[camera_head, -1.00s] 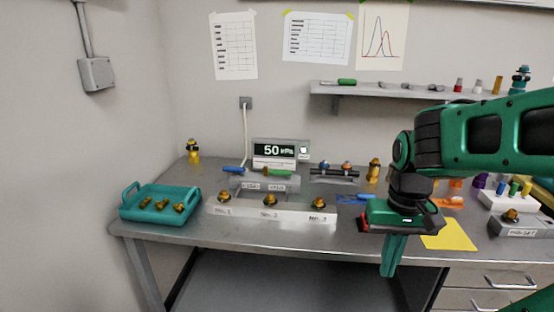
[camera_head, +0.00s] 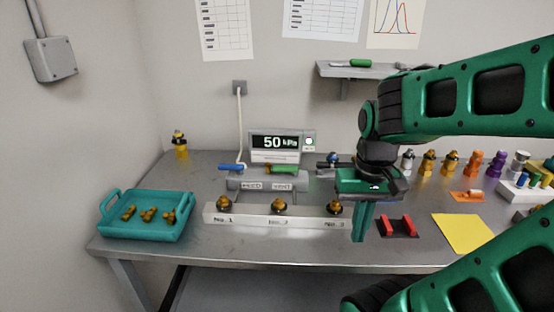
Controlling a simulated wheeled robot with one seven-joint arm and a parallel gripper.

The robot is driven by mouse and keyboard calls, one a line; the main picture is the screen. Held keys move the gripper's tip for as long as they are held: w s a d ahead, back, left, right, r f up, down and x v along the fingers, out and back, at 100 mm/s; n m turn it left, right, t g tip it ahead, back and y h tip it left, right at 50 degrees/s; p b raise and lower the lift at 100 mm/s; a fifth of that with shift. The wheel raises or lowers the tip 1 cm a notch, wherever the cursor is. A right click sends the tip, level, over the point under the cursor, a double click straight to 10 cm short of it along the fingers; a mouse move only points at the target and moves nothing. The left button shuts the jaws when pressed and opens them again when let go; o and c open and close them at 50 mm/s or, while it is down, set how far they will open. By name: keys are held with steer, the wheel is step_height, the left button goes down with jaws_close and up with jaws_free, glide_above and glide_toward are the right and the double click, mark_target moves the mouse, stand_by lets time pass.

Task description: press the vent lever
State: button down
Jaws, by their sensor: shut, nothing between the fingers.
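The vent lever is a green handle (camera_head: 284,169) at the right end of a grey valve block (camera_head: 248,186), above the label VENT. A blue lever (camera_head: 231,166) sits at the block's left end, above a label that seems to read FEED. My gripper (camera_head: 361,238) points down with its fingers together and empty. It is to the right of the green lever and apart from it, and its fingers show just right of the No. 3 end of the white strip (camera_head: 305,220).
A display (camera_head: 278,143) reading 50 kPa stands behind the levers. Brass fittings stand on the white strip in front of them. A teal tray (camera_head: 185,229) is at left. A dark holder with red parts (camera_head: 398,226) and a yellow sheet (camera_head: 463,233) lie at right.

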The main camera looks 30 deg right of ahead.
steer(key=w+d+r+h, duration=0.1)
steer(key=w+d+r, duration=0.1)
steer(key=w, duration=0.4)
steer(key=w+d+r, duration=0.2)
steer(key=w, duration=0.4)
steer(key=w+d+t+h, duration=0.1)
steer(key=w+d+t, duration=0.2)
steer(key=w, duration=2.9)
steer(key=shift+w+d+f, duration=0.15)
steer(key=shift+w+f, duration=0.1)
steer(key=shift+w, duration=0.05)
